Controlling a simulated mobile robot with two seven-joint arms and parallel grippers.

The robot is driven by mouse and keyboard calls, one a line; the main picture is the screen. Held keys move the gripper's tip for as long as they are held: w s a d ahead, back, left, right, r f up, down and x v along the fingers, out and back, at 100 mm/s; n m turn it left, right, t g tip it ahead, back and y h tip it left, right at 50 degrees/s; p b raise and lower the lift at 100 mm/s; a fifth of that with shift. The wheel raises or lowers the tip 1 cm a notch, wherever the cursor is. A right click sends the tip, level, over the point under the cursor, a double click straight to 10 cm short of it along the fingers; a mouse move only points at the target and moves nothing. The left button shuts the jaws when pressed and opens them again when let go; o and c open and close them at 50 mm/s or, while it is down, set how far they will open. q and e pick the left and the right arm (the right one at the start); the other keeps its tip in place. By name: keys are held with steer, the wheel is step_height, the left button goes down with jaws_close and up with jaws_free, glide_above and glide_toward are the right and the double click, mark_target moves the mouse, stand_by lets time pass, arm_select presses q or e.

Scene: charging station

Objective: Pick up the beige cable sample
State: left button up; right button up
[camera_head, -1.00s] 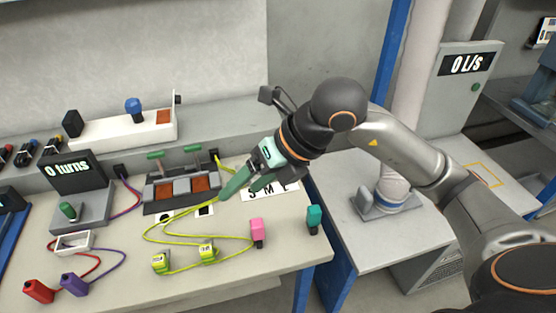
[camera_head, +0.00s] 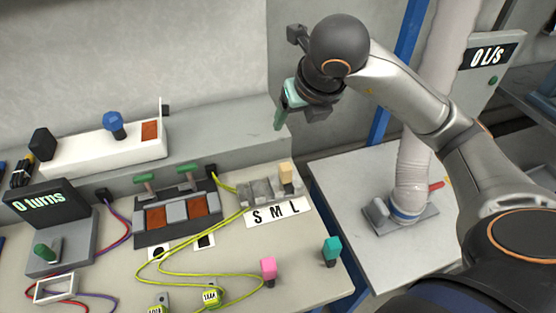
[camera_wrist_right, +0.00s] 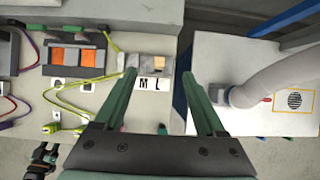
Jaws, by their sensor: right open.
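The beige cable sample (camera_head: 285,172) stands upright at the right end of a small grey holder (camera_head: 257,192), by the letter L of the S M L label (camera_head: 277,213). In the right wrist view the beige sample (camera_wrist_right: 159,64) shows small between and beyond the fingertips. My right gripper (camera_head: 280,120) is above and behind the holder in the head view, apart from the sample. Its green fingers are spread and empty in the right wrist view (camera_wrist_right: 158,76).
A pink block (camera_head: 268,271) and a teal block (camera_head: 332,250) stand near the table's front right edge. Yellow cables (camera_head: 180,272) loop across the table. A grey box with green levers (camera_head: 178,215) stands left of the holder. A hose (camera_head: 412,170) stands on the table at right.

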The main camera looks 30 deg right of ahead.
mark_target(286, 168)
steer(key=w+f+b, duration=0.1)
steer(key=f+b, duration=0.2)
steer(key=f, duration=0.2)
steer(key=w+f+b, duration=0.1)
steer(key=f+b, duration=0.3)
steer(key=f, duration=0.2)
steer(key=w+f+b, duration=0.1)
steer(key=f+b, duration=0.2)
steer(key=f, duration=0.2)
steer(key=shift+w+d+f, duration=0.1)
steer(key=shift+d+f, duration=0.1)
steer(key=shift+d, duration=0.2)
steer(key=x, duration=0.5)
steer(key=shift+d, duration=0.15)
arm_select(q)
steer(key=w+d+f+h, duration=0.1)
steer(key=d+f, duration=0.2)
steer(key=f, duration=0.5)
steer(key=shift+d+m, duration=0.25)
steer(key=shift+m, duration=0.15)
arm_select(e)
jaws_close()
